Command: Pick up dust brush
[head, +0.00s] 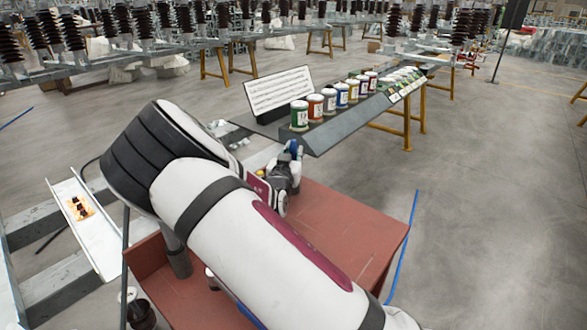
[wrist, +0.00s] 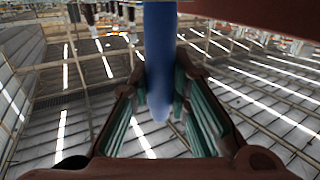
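My gripper (head: 290,166) is at the far end of my arm, over the far edge of the red-brown cart. A blue rod-like thing, seemingly the dust brush's handle (head: 293,148), shows at the gripper's tip. In the wrist view the blue handle (wrist: 159,60) runs down from the top edge between the two teal-padded fingers (wrist: 161,95). The fingertips lie close along both sides of it, and the gripper looks shut on it. The bristle end is not visible in either view.
The red-brown cart (head: 345,222) is under and right of my arm. Beyond it, a dark sloped bench (head: 340,130) holds a row of coloured cans (head: 342,96) and a white printed board (head: 279,93). A white tray (head: 92,232) is at left. Open floor lies to the right.

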